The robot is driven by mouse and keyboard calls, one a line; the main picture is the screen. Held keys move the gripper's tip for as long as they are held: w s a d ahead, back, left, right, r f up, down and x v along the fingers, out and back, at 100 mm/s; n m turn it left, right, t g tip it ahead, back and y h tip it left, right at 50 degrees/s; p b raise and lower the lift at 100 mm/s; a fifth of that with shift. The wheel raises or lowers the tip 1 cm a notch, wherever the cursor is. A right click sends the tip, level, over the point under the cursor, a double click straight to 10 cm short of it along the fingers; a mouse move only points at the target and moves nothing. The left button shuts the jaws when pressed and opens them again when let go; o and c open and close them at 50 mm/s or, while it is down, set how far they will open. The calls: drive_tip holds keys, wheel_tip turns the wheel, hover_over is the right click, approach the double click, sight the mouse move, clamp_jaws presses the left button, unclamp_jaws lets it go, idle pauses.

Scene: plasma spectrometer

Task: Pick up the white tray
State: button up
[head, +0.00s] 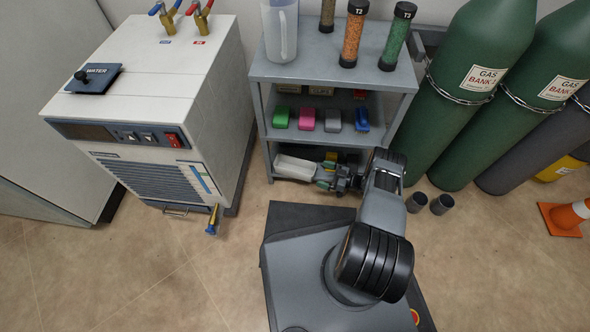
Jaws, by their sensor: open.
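The white tray (296,167) is on the bottom shelf of the grey shelf unit, at its left side. My gripper (324,176) reaches into the bottom shelf from the right and is open. Its fingers are at the right end of the tray. I cannot tell whether they touch it or how the fingers sit around its edge. My arm and the shelf above hide part of the bottom shelf.
The grey shelf unit (335,70) holds green, pink, grey and blue items on its middle shelf. A jug (281,32) and tubes stand on top. A white chiller (150,100) is left. Green gas cylinders (480,60) and small dark cups (441,204) are right.

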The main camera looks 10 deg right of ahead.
drive_tip(key=shift+b+x, duration=0.55)
drive_tip(key=shift+x, duration=1.9)
drive_tip(key=shift+w, duration=0.1)
drive_tip(key=shift+c, duration=0.5)
drive_tip(key=c, duration=0.9)
drive_tip(key=shift+o, duration=0.2)
